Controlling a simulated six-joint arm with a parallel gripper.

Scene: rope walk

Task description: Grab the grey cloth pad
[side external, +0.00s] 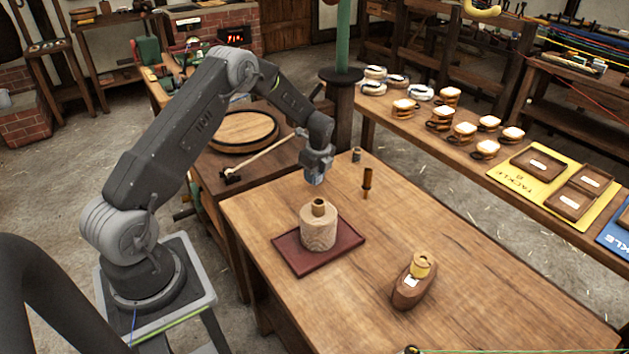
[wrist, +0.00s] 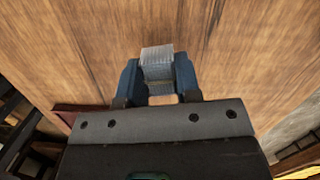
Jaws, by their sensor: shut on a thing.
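The grey cloth pad (wrist: 157,64) shows in the wrist view as a light grey, woven-looking piece between the two blue fingers. My gripper (wrist: 157,82) is shut on it. In the side external view my gripper (side external: 316,176) hangs above the far left part of the wooden table, pointing down. The pad is hard to make out there, being small and close to the fingers. I cannot tell exactly how high it is above the table top.
A pale wooden cylinder (side external: 318,230) stands on a dark red tray (side external: 291,257) nearer the camera. A small dark-handled tool (side external: 367,184) and a small grey piece (side external: 356,155) stand right of my gripper. The table's middle is clear.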

